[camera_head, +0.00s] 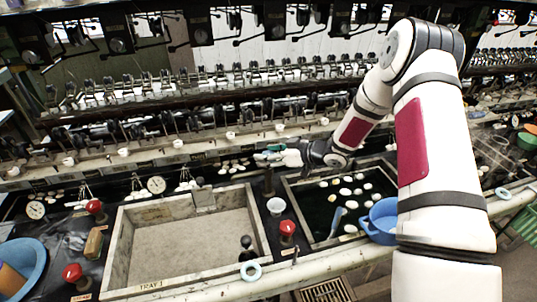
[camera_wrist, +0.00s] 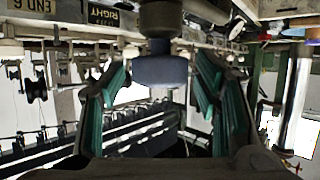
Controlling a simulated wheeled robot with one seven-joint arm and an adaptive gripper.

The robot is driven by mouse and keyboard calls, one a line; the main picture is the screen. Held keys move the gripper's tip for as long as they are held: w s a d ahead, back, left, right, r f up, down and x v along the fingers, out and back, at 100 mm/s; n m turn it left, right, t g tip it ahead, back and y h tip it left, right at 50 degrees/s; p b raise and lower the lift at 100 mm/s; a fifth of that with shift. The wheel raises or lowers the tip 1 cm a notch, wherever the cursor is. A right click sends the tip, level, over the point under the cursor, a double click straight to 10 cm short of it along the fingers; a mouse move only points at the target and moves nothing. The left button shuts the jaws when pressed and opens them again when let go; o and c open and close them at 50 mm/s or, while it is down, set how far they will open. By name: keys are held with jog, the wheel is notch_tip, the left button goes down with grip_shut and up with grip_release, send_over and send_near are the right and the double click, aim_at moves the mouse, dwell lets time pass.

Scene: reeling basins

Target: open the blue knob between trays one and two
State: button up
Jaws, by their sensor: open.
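The blue knob (camera_wrist: 160,69) is a blue-grey cap on a dark stem in the wrist view, which looks upside down. It sits between the green-padded fingers of my gripper (camera_wrist: 161,82), with a visible gap on each side. My gripper is open. In the head view my gripper (camera_head: 270,156) is at the top of a dark post (camera_head: 268,182) between the trays and hides the knob there. Tray one (camera_head: 116,250), labelled TRAY 1, is at left with a pale, flat inside. Tray two (camera_head: 291,198) at right holds dark water and several white cocoons.
Red knobs (camera_head: 287,228) stand near the trays' front and left side. A white cup (camera_head: 276,206) stands between the trays. A blue basin (camera_head: 381,222) is at right, partly behind my arm. Gauges and reeling machinery (camera_head: 180,95) line the back.

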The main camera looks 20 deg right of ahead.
jog(key=shift+c, duration=0.6)
jog(key=c, duration=1)
jog(key=shift+c, duration=0.2)
